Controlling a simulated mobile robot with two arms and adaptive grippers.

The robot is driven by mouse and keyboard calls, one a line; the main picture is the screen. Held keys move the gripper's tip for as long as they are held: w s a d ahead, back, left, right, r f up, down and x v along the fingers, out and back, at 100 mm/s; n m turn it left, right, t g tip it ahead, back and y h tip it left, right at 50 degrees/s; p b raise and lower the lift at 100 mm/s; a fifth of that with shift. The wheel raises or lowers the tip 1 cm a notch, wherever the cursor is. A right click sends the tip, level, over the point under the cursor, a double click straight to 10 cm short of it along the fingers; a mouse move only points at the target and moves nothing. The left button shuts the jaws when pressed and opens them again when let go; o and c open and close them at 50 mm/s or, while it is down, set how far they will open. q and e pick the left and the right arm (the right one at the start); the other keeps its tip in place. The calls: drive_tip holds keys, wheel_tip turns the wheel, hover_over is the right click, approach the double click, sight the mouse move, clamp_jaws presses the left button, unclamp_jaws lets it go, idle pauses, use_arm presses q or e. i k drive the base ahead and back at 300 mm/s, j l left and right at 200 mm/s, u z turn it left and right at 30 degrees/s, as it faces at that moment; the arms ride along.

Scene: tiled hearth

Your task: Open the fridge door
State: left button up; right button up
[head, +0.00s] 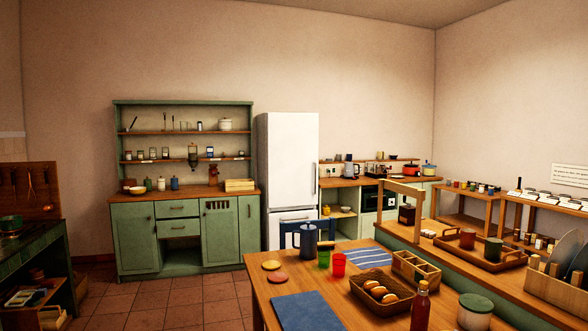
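The white fridge (288,165) stands against the back wall, between the green hutch and the counter. Its tall upper door (292,160) looks shut, with a thin vertical handle (315,178) along its right edge. A lower door or drawer front (291,222) sits below it, partly hidden by a chair and the table. The fridge is well across the room from me. Neither of my grippers shows in the head view.
A wooden table (262,283) with cups, bread and a bottle fills the front right, and a dark blue chair (290,236) stands between it and the fridge. A green hutch (133,240) is left of the fridge. The tiled floor (195,295) at centre left is clear.

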sight(292, 138)
drive_tip(key=i+j+u, duration=0.25)
drive_tip(key=i+j, duration=0.2)
drive_tip(key=j, duration=0.15)
drive_tip(key=i+j+u, duration=0.3)
drive_tip(key=i+j, duration=0.35)
drive_tip(key=i, duration=1)
drive_tip(key=i+j, duration=0.15)
drive_tip(key=i, duration=2.15)
drive_tip(key=i+j+z, duration=0.1)
drive_tip(key=i, duration=1.1)
drive_tip(key=i+l+z, duration=0.15)
drive_tip(key=i+z, duration=0.75)
drive_tip(key=i, duration=0.15)
drive_tip(key=i+j+z, duration=0.4)
drive_tip(key=i, duration=0.15)
drive_tip(key=l, duration=0.1)
